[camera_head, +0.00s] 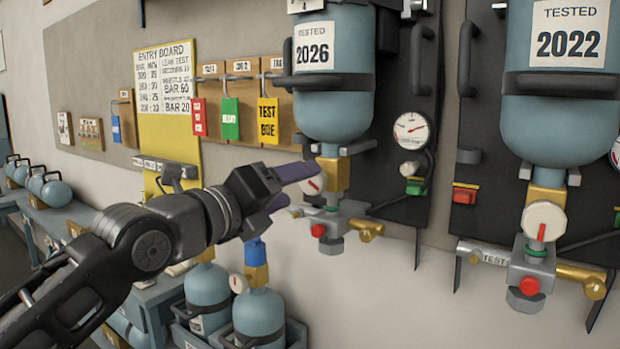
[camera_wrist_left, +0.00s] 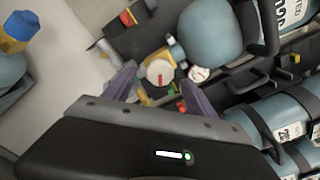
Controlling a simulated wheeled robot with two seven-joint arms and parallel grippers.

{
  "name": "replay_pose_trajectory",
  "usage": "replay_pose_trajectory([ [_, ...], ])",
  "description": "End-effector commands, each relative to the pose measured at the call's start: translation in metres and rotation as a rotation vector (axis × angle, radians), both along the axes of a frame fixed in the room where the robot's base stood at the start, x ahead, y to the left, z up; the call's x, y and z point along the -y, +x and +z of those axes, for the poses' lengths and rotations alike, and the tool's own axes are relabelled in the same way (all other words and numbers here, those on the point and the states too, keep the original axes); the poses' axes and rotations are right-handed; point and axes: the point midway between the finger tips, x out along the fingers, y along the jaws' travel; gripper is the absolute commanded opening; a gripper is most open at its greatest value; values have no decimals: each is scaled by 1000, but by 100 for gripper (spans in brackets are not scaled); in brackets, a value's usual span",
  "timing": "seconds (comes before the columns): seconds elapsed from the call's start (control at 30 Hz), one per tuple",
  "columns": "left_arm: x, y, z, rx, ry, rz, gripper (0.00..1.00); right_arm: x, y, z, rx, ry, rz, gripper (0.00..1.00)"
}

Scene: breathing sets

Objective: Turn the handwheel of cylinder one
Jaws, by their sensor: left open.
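A blue cylinder (camera_head: 334,110) tagged TESTED 2026 hangs upside down on the dark wall panel; its top number plate is cut off, so I cannot confirm its number. Below it is a brass valve (camera_head: 337,174) with a white handwheel (camera_head: 314,183) bearing a red mark. My left gripper (camera_head: 301,187) is open at this handwheel, and its purple fingers partly hide it. In the left wrist view a white handwheel (camera_wrist_left: 159,72) with a red mark lies between the spread fingertips; I cannot tell whether they touch it. My right gripper is not in view.
A second cylinder (camera_head: 560,110) tagged 2022 hangs to the right with its own white handwheel (camera_head: 543,221). A gauge (camera_head: 412,130) and grey handles sit between them. Smaller blue cylinders (camera_head: 258,316) stand below my arm. An entry board (camera_head: 166,90) and hanging tags are behind.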

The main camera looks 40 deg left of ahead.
Motion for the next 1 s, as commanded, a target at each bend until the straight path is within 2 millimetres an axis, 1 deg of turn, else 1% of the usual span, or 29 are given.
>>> replay_pose_trajectory([
  [0.03, 0, 9, 1, -5, 1, -1, 66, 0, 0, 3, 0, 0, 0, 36],
  [0.1, 0, 20, 1, -5, 1, -1, 66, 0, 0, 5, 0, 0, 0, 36],
  [0.3, 0, 46, 1, -2, 1, -1, 66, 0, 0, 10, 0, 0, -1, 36],
  [0.43, -1, 52, 1, 0, 0, 0, 66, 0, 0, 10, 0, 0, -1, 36],
  [0.67, -1, 53, 0, 1, -1, 0, 66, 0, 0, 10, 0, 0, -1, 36],
  [1.0, -1, 52, 0, 1, -1, -1, 39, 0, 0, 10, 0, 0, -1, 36],
])
